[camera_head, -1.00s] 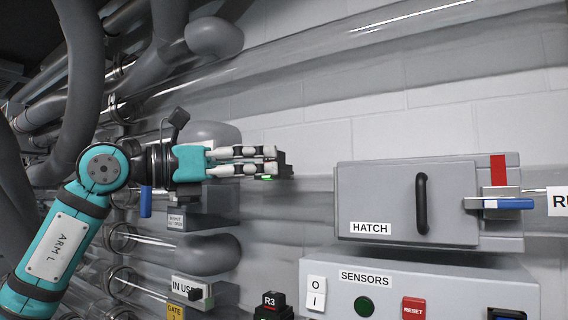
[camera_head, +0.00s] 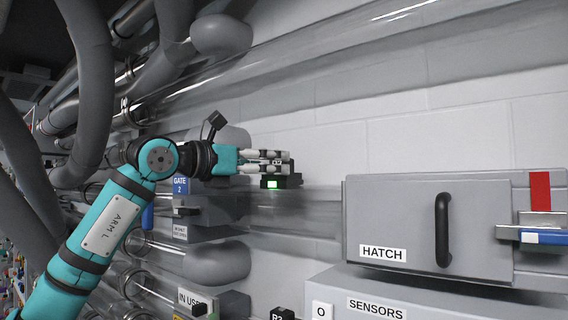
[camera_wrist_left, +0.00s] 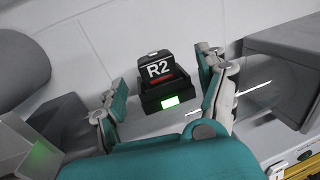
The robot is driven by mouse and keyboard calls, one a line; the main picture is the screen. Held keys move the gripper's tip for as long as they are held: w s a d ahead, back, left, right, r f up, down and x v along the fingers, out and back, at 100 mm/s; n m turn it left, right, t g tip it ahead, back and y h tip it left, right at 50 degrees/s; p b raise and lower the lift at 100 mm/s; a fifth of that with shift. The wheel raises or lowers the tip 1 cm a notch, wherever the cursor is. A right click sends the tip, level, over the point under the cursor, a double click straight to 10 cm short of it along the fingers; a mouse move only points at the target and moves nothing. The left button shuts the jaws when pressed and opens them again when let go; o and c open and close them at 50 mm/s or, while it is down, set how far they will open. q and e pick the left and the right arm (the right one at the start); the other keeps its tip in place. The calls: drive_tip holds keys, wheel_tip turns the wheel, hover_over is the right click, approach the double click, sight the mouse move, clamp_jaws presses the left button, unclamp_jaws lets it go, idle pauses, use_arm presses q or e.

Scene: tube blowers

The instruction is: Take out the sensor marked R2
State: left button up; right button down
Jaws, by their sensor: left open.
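The sensor marked R2 (camera_wrist_left: 160,70) is a black block with a white label and a red stripe, seated in a black socket (camera_wrist_left: 170,101) with a lit green light. In the head view the socket (camera_head: 283,183) sits on the clear tube, and the sensor is mostly hidden behind my fingers. My left gripper (camera_head: 284,162) is at the sensor. In the left wrist view its two fingers (camera_wrist_left: 158,83) are apart, one on each side of the sensor, with gaps visible. My right gripper is not in view.
The grey hatch box (camera_head: 430,228) with a black handle stands to the right, above the sensors panel (camera_head: 385,303). A gate 2 unit (camera_head: 181,186) and grey pipes (camera_head: 90,90) are close to my left arm. Another sensor (camera_head: 283,313) shows at the bottom edge.

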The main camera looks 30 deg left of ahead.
use_arm(q)
drive_tip(key=shift+w+r+p, duration=0.7)
drive_tip(key=shift+w+p, duration=0.1)
drive_tip(key=shift+p, duration=0.25)
drive_tip(key=p+x, duration=0.1)
drive_tip(key=x, duration=0.2)
drive_tip(key=shift+w+f, duration=0.1)
drive_tip(key=shift+w, duration=0.15)
drive_tip(key=shift+w+d+f, duration=0.1)
drive_tip(key=shift+w, duration=0.1)
drive_tip(key=shift+s, duration=0.3)
drive_tip(key=c, duration=1.3)
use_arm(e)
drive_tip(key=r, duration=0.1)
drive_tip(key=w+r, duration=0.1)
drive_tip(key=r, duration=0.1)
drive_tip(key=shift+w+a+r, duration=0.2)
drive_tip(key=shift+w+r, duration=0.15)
